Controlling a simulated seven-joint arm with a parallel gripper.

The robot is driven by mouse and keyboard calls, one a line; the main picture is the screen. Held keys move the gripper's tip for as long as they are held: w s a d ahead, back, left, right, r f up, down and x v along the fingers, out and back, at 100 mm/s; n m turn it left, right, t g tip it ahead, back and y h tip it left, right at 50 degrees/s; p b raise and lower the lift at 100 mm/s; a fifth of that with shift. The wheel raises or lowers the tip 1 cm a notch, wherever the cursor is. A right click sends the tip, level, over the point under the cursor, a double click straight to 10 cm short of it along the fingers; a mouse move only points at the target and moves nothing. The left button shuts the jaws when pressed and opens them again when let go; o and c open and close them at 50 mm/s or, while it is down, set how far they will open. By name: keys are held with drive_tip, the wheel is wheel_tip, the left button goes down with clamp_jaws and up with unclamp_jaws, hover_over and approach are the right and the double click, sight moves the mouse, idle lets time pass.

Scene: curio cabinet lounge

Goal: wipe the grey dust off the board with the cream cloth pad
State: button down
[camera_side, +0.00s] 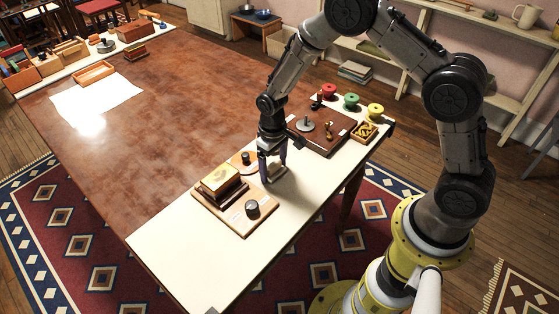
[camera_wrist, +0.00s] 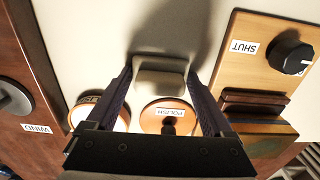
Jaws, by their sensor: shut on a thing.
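The cream cloth pad (camera_wrist: 160,78) shows in the wrist view as a rounded pale block between my fingertips. My gripper (camera_wrist: 160,82) is shut on it, one dark finger on each side. In the side view my gripper (camera_side: 272,174) points down, low over the cream strip of the table, and its fingers mostly hide the pad. I cannot tell whether the pad touches the surface. A brown board (camera_side: 337,143) lies to the right of my gripper and a light wooden board (camera_side: 237,222) to its left. I can make out no grey dust on either.
A round disc labelled POLISH (camera_wrist: 168,104) and a partly hidden second disc (camera_wrist: 86,108) are near my fingers. The light board carries a stacked block (camera_side: 220,184) and a dark knob (camera_side: 252,209). Red, green and yellow knobs stand beyond the brown board. The near left table end is clear.

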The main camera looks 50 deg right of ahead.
sight(291, 158)
drive_tip(key=shift+a, duration=1.05)
drive_tip(key=shift+d, duration=5.05)
wheel_tip(291, 158, up, 8)
